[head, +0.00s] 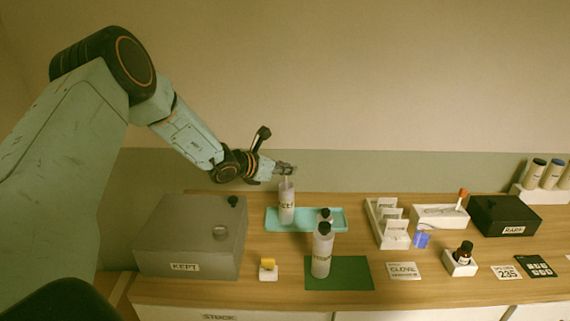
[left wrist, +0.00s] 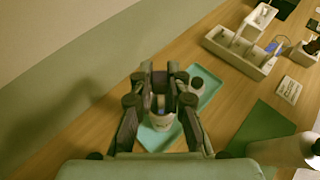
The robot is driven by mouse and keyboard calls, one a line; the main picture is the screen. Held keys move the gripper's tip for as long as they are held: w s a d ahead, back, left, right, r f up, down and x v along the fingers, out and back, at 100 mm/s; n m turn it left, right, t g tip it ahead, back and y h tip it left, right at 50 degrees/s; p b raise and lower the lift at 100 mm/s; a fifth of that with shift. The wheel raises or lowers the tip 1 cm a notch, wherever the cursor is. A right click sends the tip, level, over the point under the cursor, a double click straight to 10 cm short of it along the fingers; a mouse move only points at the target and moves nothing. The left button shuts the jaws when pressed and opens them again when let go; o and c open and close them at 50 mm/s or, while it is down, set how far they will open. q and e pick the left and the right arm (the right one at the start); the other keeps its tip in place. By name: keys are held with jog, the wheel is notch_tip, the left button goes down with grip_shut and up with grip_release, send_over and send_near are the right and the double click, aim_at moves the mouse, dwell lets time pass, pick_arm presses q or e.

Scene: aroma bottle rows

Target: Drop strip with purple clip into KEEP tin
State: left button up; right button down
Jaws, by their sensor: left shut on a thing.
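My left gripper (head: 287,170) is directly above a white labelled container (head: 287,207) on a teal tray (head: 334,217). A grey box labelled KEPT (head: 185,248) stands at the left, with a round knob on top; no label reading KEEP is legible. My right gripper is not in view.
A white bottle with a dark cap (head: 321,253) stands on a green mat (head: 350,273), near the tray. A yellow-topped block (head: 268,268) sits beside the grey box.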

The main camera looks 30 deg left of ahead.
pick_arm(q)
jog(key=shift+d+f, duration=0.15)
jog(key=shift+f, duration=0.5)
jog(key=shift+w+f+b, duration=0.1)
jog(key=shift+f+b, duration=0.2)
jog(key=shift+f, duration=0.05)
jog(key=o, duration=0.7)
jog(key=shift+r, duration=0.15)
jog(key=shift+c, duration=0.2)
jog(key=shift+o, duration=0.9)
jog(key=shift+s, duration=0.2)
